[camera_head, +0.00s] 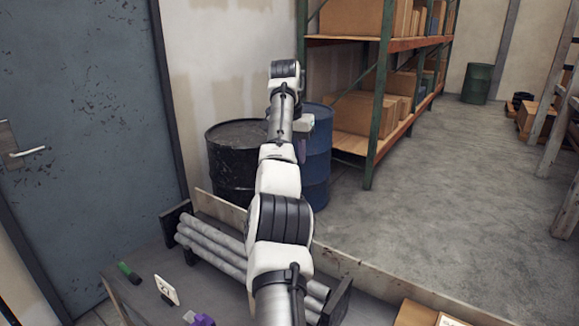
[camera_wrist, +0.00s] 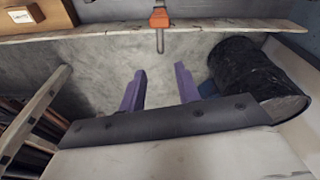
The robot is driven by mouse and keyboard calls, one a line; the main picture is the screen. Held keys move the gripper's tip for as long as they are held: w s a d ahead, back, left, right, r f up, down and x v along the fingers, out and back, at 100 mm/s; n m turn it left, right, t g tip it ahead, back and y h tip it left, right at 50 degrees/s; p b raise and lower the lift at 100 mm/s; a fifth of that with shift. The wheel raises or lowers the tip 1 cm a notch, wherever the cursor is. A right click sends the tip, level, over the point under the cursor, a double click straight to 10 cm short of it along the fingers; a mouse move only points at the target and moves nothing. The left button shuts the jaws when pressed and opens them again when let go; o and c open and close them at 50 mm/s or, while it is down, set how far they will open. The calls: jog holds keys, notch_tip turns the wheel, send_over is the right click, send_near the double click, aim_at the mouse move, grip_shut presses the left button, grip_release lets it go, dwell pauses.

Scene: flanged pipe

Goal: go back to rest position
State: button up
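My gripper (camera_wrist: 160,68) shows two purple fingers in the wrist view. They are spread apart with nothing between them. In the head view my arm reaches up and away over the bench, and its far end is in front of the barrels; the fingers are mostly hidden there. Several grey pipes (camera_head: 212,248) lie in a dark rack on the bench (camera_head: 145,302), partly covered by my arm.
A black barrel (camera_head: 232,165) and a blue barrel (camera_head: 318,165) stand close behind my arm. A green-and-orange shelf (camera_head: 380,100) holds boxes.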

jog(key=shift+s+r, duration=0.1)
jog(key=shift+r, duration=0.4)
